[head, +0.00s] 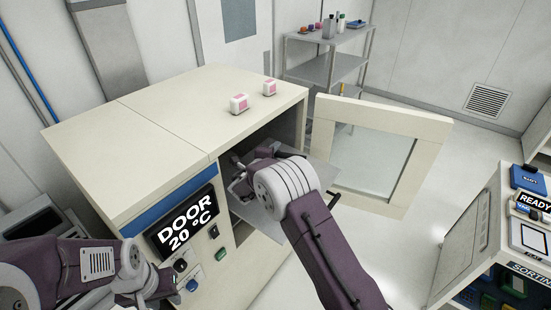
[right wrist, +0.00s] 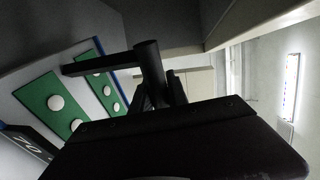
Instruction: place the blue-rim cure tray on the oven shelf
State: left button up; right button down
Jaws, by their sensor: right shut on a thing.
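The oven (head: 130,110) stands with its door (head: 425,160) swung open to the right. My right arm reaches into the opening, and its gripper (head: 238,182) is inside, partly hidden by my wrist. In the right wrist view the gripper (right wrist: 155,88) is shut on the cure tray (right wrist: 30,88), at a dark bar. The tray carries green boards with white round pieces and shows a blue edge. A grey flat plate, seemingly the oven shelf (head: 268,219), juts out below my wrist. I cannot tell whether the tray touches it. My left gripper (head: 168,284) is near the oven's front panel; its fingers are unclear.
Two small pink-and-white blocks (head: 239,104) sit on the oven top. The front panel display (head: 187,222) reads DOOR 20 °C. A metal rack (head: 325,65) stands behind. A sorting station (head: 470,235) is at the right, with bare floor between it and the oven.

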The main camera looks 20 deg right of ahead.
jog(key=f, duration=0.1)
jog(key=f+p, duration=0.1)
jog(key=f, duration=0.1)
jog(key=shift+s+a+f, duration=0.1)
jog(key=shift+s+f, duration=0.05)
jog(key=shift+s, duration=0.05)
jog(key=shift+w+f, duration=0.25)
jog(key=shift+f, duration=0.1)
jog(key=shift+s, duration=0.1)
jog(key=c, duration=1.3)
grip_release()
jog(key=shift+s, duration=0.15)
